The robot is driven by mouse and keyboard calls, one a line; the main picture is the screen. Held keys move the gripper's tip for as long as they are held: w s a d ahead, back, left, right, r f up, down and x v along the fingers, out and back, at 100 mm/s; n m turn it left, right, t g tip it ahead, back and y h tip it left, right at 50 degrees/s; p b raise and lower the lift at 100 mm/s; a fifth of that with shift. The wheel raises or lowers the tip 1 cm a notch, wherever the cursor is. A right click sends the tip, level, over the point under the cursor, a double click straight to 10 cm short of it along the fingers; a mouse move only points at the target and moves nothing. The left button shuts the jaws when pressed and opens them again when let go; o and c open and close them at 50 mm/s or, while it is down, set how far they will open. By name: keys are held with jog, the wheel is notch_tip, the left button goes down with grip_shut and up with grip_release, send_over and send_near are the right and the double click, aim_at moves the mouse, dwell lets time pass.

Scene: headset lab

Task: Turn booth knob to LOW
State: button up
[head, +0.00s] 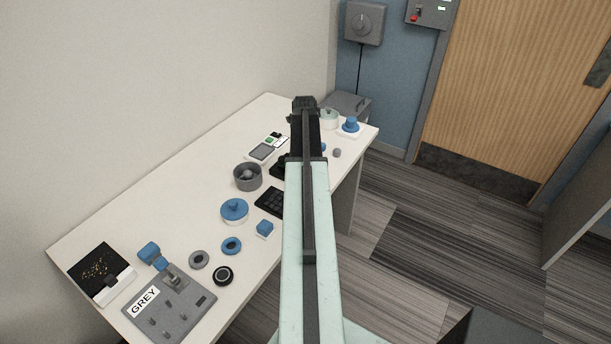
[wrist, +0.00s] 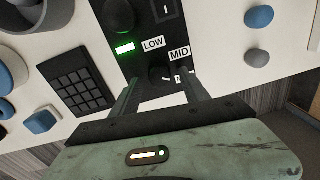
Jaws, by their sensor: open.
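A black control panel (wrist: 140,35) lies under my gripper in the wrist view, with white LOW (wrist: 153,44) and MID (wrist: 180,53) labels. A dark round knob (wrist: 161,75) sits beside these labels; its exact setting is hard to read. A third label is partly hidden by a finger. A green light (wrist: 125,49) glows left of LOW. My gripper (wrist: 158,86) is open, its fingers on either side of the knob; contact cannot be told. In the head view my arm hides most of the panel.
Beside the panel are a black keypad (wrist: 78,85) and blue and grey round parts. The table (head: 190,180) also holds a grey bowl (head: 248,176), a blue-lidded pot (head: 234,210) and a GREY-labelled fixture (head: 190,318).

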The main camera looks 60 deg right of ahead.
jog(key=shift+f, duration=0.7)
jog(key=shift+r, duration=0.15)
